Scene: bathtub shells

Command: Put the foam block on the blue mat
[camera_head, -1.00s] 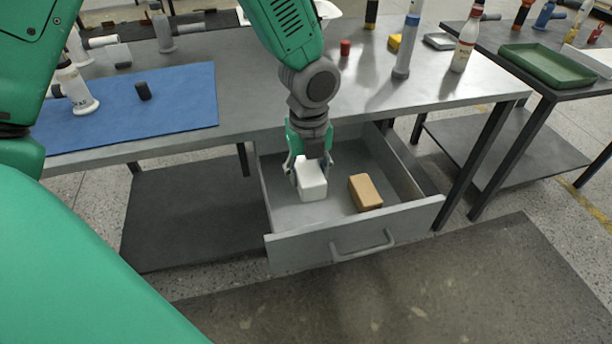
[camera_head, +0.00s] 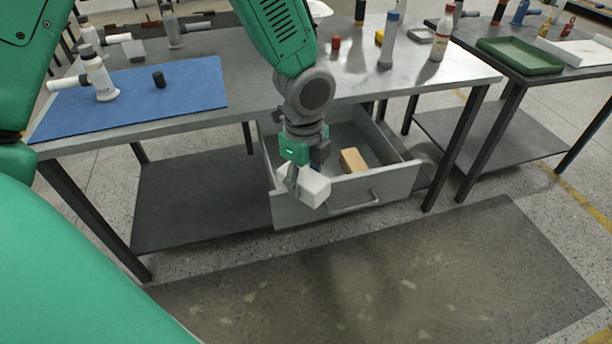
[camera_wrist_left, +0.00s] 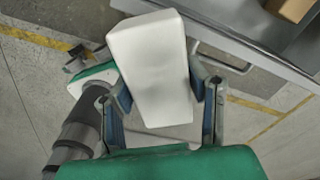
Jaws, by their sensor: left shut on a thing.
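The white foam block (camera_head: 312,186) is held in my left gripper (camera_head: 300,178), at the front left of the open drawer and above its front edge. In the left wrist view the foam block (camera_wrist_left: 150,65) sits between the two fingers of the gripper (camera_wrist_left: 165,105), which are shut on its sides. The blue mat (camera_head: 195,93) lies on the left part of the grey table, left of the gripper. My right gripper is not in view.
The open drawer (camera_head: 390,182) holds a tan block (camera_head: 353,160). The mat's front right is bare. A green tray (camera_head: 520,56) is on the right table.

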